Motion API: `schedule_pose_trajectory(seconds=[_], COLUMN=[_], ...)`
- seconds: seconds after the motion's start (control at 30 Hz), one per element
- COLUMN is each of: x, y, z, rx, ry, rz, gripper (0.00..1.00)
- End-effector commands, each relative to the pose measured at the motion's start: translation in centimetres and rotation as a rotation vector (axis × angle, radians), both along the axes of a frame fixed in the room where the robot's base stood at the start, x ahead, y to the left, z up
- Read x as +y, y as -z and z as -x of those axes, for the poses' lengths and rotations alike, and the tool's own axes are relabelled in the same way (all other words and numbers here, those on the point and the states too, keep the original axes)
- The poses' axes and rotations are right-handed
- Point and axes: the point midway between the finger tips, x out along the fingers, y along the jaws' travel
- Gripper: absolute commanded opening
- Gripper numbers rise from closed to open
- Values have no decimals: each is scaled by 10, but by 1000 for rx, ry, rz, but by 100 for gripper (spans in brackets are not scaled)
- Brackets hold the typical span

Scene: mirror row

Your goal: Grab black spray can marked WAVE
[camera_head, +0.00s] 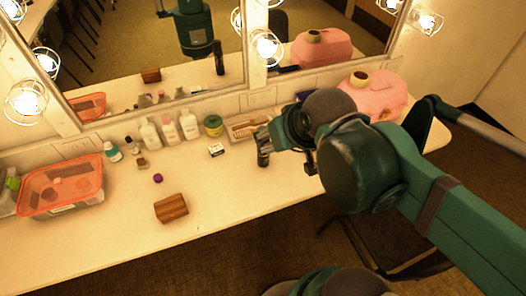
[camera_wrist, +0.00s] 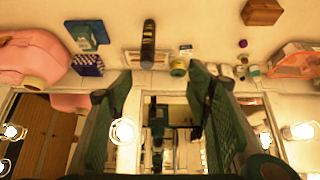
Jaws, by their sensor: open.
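The black spray can (camera_head: 263,155) stands on the white counter in the head view, its upper part close to or partly behind my gripper (camera_head: 283,133). In the wrist view, which is upside down, the black can (camera_wrist: 148,42) shows with pale lettering too small to read. My gripper (camera_wrist: 160,82) is open, with its two green fingers wide apart and nothing between them. The can appears beyond the fingertips, nearer the left finger in that view. I cannot tell from the head view how far apart they are.
A wooden box (camera_head: 171,208), a purple cap (camera_head: 158,178), a small white box (camera_head: 216,150) and several bottles (camera_head: 170,131) stand left of the can. A tray with a brush (camera_head: 245,127) lies behind. A pink case (camera_head: 375,95) is at right. The mirror (camera_head: 140,50) rises behind the counter.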

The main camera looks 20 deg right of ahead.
Motion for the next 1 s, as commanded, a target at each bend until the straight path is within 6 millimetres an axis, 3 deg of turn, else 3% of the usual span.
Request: schedule_pose_trajectory(seconds=[0.37,1.0], x=[-2,-10], y=[-2,8], z=[-14,-75], rx=[34,180], ry=[-54,-312], rz=[40,193], gripper=[50,50])
